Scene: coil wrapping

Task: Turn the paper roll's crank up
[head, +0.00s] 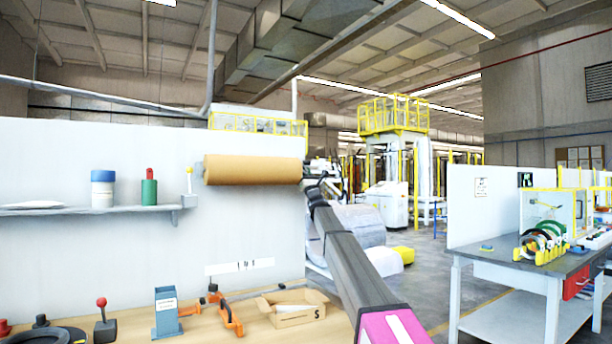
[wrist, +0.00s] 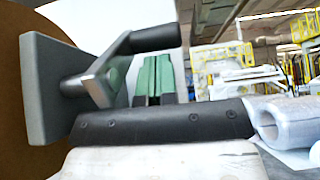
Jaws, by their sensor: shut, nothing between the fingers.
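The brown paper roll (head: 252,169) is mounted level in front of the white wall panel, and its brown end fills the left edge of the wrist view (wrist: 12,90). The crank (wrist: 103,82) shows in the wrist view as a grey metal arm by a grey plate, with a black handle (wrist: 152,38) pointing right. My gripper (wrist: 156,62) has green fingers shut together and empty. Their tips lie just below the black handle in the picture; contact cannot be told. In the head view my gripper (head: 318,168) is at the roll's right end, where the crank is too small to make out.
A shelf (head: 100,211) with a blue-lidded jar and a green item is left of the roll. The bench (head: 250,322) below holds a cardboard box (head: 295,307), orange clamps and a blue stand (head: 166,312). Wrapped coils (head: 355,228) stand behind my arm. A second table (head: 497,264) is at right.

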